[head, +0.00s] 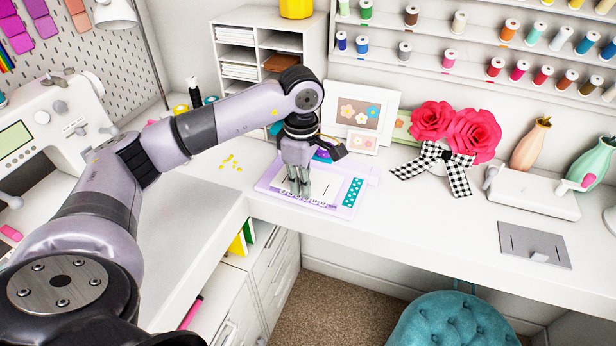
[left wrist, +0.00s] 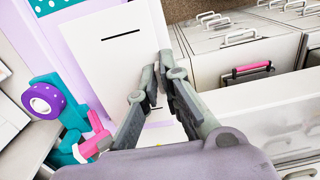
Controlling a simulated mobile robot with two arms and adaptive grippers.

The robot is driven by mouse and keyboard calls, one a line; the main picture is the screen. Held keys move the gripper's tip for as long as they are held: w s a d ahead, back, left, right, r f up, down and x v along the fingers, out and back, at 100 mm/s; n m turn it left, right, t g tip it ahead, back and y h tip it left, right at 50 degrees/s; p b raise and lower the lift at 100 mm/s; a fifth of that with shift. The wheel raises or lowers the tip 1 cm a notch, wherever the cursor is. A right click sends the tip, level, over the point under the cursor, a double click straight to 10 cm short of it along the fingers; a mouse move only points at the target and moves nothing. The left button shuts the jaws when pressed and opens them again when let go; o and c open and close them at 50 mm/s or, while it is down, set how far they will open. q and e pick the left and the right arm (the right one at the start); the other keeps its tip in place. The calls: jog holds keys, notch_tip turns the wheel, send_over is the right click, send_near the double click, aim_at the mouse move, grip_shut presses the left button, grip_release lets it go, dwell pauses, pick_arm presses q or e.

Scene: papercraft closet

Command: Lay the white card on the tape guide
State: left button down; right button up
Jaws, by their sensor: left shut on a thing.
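The white card (left wrist: 115,45), with a thin dark slot, fills the upper middle of the left wrist view. It is flat over the lilac tape guide (left wrist: 78,14), which borders it; I cannot tell whether it touches the surface. In the head view the lilac tape guide (head: 348,211) lies on the white desk. My left gripper (head: 300,192) points down over it, and the card (head: 328,189) shows partly beside the fingers. In the left wrist view the left gripper (left wrist: 163,75) is shut on the card's edge. My right gripper is not in view.
A purple tape roll (left wrist: 43,100) sits on a teal holder beside the guide. Framed flower cards (head: 362,108) and red paper roses (head: 455,130) stand behind it. A white die-cutting machine (head: 535,192) is to the right. Free desk (head: 440,212) lies between.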

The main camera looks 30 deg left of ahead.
pick_arm(q)
jog(key=w+f, duration=0.1)
jog(key=w+f+p, duration=0.1)
jog(key=w, duration=0.1)
jog(key=shift+a, duration=0.35)
jog(key=shift+w+f, duration=0.15)
jog(key=shift+f, duration=0.1)
jog(key=shift+f, duration=0.25)
jog(key=c, duration=1.8)
grip_release()
jog(key=shift+r, duration=0.1)
